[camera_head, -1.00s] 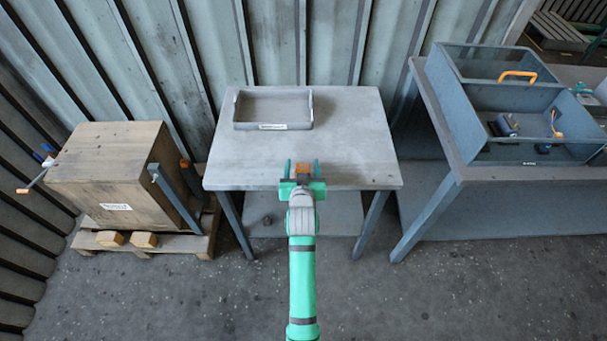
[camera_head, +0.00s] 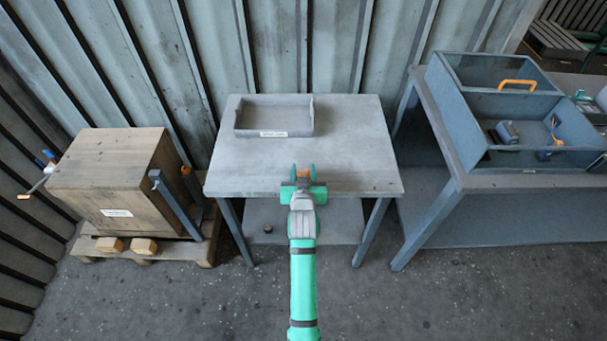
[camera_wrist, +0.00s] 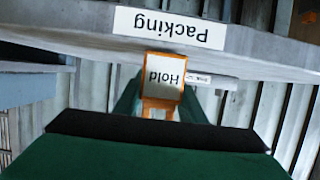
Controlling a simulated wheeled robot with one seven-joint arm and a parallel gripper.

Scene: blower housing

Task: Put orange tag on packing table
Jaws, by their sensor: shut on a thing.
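The orange tag (camera_head: 303,173) sits between the fingers of my gripper (camera_head: 303,176) at the front edge of the grey packing table (camera_head: 350,155). In the wrist view, which is upside down, the tag (camera_wrist: 163,78) has an orange frame and a white face reading "Hold". The green fingers of my gripper (camera_wrist: 160,105) are shut on it from both sides. The table's front edge carries a white "Packing" label (camera_wrist: 170,28), close to the tag. I cannot tell whether the tag touches the table.
A shallow grey tray (camera_head: 273,134) stands at the table's back left; the tabletop beside it is clear. A wooden crate (camera_head: 110,175) on a pallet stands to the left. A blue-grey open housing (camera_head: 475,125) sits on a bench (camera_head: 450,160) to the right.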

